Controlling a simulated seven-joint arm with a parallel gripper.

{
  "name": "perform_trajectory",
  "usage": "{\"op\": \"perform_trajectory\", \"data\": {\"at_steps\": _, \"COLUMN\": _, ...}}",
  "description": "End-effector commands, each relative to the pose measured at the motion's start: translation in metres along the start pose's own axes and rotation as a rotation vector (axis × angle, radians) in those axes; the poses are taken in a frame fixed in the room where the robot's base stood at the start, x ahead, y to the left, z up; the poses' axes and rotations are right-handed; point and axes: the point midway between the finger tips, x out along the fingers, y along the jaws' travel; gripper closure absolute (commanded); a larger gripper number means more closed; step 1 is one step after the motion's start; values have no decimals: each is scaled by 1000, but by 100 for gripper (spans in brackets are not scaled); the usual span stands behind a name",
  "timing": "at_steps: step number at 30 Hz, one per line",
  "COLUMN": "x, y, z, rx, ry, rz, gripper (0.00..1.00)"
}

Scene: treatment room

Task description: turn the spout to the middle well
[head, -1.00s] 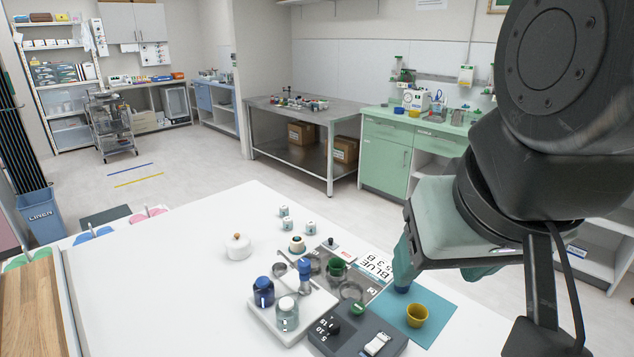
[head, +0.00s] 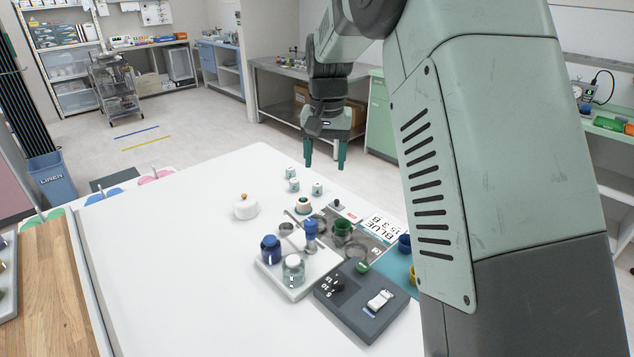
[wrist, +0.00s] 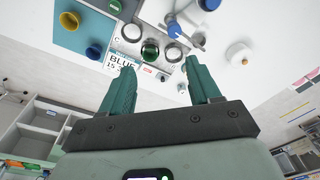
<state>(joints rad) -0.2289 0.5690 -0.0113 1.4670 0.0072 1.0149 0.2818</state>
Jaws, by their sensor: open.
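The spout (head: 310,232) has a blue upright post on the white base (head: 295,292). Its grey arm points left, away from the wells; this also shows in the wrist view (wrist: 172,28). A metal plate with three round wells stands beside it. A green cup (head: 342,228) sits at the middle well (wrist: 150,50), between two empty-looking rings (wrist: 130,32). My gripper (head: 325,160) is open and empty, fingers down, beyond the table's far edge and well apart from the spout. In the wrist view its fingers (wrist: 165,80) are spread wide.
A blue jar (head: 270,249) and a clear jar (head: 293,270) stand close to the spout. A dark device (head: 362,300) is in front. The table's left side (head: 170,270) is clear.

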Motion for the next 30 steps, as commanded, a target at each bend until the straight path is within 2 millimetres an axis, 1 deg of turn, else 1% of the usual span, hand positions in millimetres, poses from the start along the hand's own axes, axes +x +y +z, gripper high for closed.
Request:
{"op": "perform_trajectory", "data": {"at_steps": 1, "x": 26, "y": -10, "z": -9, "rx": 2, "ry": -25, "rz": 7, "gripper": 38}}
{"op": "perform_trajectory", "data": {"at_steps": 3, "x": 53, "y": -19, "z": -18, "rx": 9, "ry": -48, "rz": 13, "gripper": 38}}
{"op": "perform_trajectory", "data": {"at_steps": 6, "x": 82, "y": -29, "z": -25, "rx": 16, "ry": -70, "rz": 20, "gripper": 38}}
{"op": "perform_trajectory", "data": {"at_steps": 9, "x": 98, "y": -34, "z": -28, "rx": 20, "ry": -83, "rz": 25, "gripper": 38}}
{"op": "perform_trajectory", "data": {"at_steps": 14, "x": 113, "y": -36, "z": -28, "rx": 23, "ry": -89, "rz": 27, "gripper": 38}}
{"op": "perform_trajectory", "data": {"at_steps": 17, "x": 127, "y": -35, "z": -26, "rx": 23, "ry": -90, "rz": 28, "gripper": 38}}
{"op": "perform_trajectory", "data": {"at_steps": 24, "x": 172, "y": -34, "z": -22, "rx": 22, "ry": -91, "rz": 28, "gripper": 38}}
{"op": "perform_trajectory", "data": {"at_steps": 27, "x": 189, "y": -33, "z": -20, "rx": 22, "ry": -90, "rz": 27, "gripper": 38}}
{"op": "perform_trajectory", "data": {"at_steps": 30, "x": 201, "y": -33, "z": -20, "rx": 22, "ry": -89, "rz": 27, "gripper": 38}}
